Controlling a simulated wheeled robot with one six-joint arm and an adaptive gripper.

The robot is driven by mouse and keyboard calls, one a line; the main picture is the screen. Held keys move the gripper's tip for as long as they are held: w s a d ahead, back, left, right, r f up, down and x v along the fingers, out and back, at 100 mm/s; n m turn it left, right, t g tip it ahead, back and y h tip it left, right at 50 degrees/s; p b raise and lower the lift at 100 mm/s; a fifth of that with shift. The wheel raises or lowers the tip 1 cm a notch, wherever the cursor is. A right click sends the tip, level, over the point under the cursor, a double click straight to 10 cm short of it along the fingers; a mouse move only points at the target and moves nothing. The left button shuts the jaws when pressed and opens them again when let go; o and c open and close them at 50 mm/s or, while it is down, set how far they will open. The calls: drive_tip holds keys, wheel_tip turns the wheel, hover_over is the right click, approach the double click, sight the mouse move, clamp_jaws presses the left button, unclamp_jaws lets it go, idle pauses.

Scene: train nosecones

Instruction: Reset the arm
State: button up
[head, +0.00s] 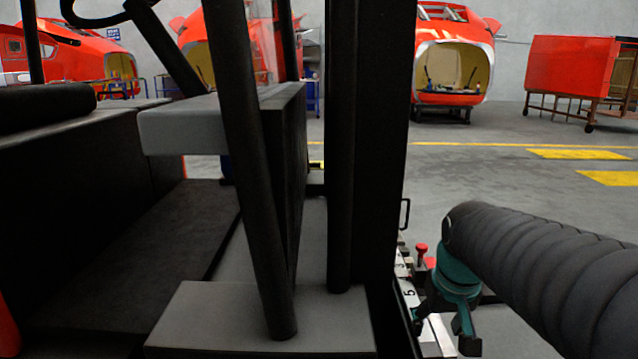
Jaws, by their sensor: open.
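My arm comes in from the right edge in a dark ribbed sleeve and ends in a teal wrist. My gripper (442,338) hangs below that wrist at the lower right, pointing down, with its dark fingers apart. No object shows between the fingers. It is above or beside a pale numbered surface (408,285), partly hidden behind the dark post and the gripper. A red knob (421,250) stands on that surface just behind the wrist.
A dark vehicle-like frame with posts (365,150) and a grey block (240,315) fills the left and centre, close by. Red nosecones (455,60) stand at the back. A red panel on a wheeled stand (570,65) is at the back right. Grey floor (500,165) at right is clear.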

drive_tip(key=s+a+t+p, duration=0.1)
drive_tip(key=s+a, duration=0.1)
drive_tip(key=s, duration=0.4)
drive_tip(key=s+a+r+t+p, duration=0.1)
drive_tip(key=s+a, duration=0.1)
drive_tip(key=s, duration=0.5)
drive_tip(key=shift+s+a+r+n+p, duration=0.2)
drive_tip(key=shift+a+r+n+p, duration=0.1)
drive_tip(key=shift+p, duration=0.1)
drive_tip(key=shift+d, duration=0.1)
